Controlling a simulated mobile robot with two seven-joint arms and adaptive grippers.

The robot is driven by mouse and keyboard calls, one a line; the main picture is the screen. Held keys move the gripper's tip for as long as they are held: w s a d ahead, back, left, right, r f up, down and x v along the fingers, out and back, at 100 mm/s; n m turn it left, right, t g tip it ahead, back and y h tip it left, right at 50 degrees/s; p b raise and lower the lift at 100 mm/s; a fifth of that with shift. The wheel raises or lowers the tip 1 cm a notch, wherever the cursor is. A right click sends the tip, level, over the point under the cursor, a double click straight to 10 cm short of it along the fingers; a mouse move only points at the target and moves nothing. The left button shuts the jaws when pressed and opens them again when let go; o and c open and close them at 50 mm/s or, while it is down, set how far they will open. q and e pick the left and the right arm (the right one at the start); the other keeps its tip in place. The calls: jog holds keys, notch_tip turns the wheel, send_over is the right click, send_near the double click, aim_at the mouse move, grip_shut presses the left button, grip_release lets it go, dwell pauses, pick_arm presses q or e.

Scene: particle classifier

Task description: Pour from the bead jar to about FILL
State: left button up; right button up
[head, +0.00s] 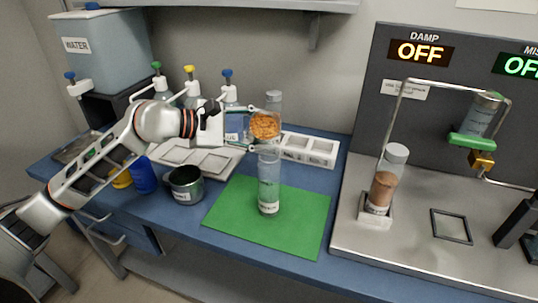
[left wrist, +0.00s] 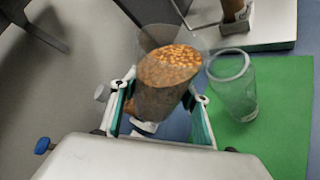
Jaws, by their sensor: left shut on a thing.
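My left gripper (head: 262,130) is shut on the bead jar (head: 265,124), a clear jar of orange beads, held above the green mat. In the left wrist view the bead jar (left wrist: 171,68) sits between the fingers (left wrist: 158,103), its mouth tilted toward the upper right. A tall clear cylinder (head: 268,190) with a white label low on it stands upright on the mat, just below the jar. In the left wrist view the cylinder (left wrist: 234,88) stands right of the jar and looks empty. No falling beads show. A fill mark is too small to make out. My right gripper does not show.
The green mat (head: 228,208) is otherwise clear. A dark metal cup (head: 186,187) and a blue cup (head: 144,175) stand left of it. A white rack (head: 318,150) lies behind. On the right, a steel bench (head: 400,235) bears a brown-filled jar (head: 384,185) and a frame.

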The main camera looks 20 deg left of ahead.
pick_arm(q)
jog(key=shift+w+r, duration=0.1)
jog(key=shift+r, duration=0.1)
jog(key=shift+r+m, duration=0.1)
jog(key=shift+m, duration=0.2)
dwell(0.3)
jog(key=shift+w+r+t, duration=0.1)
jog(key=shift+t, duration=0.2)
jog(key=shift+r, duration=0.1)
jog(key=shift+r+m, duration=0.1)
jog(key=shift+m, duration=0.2)
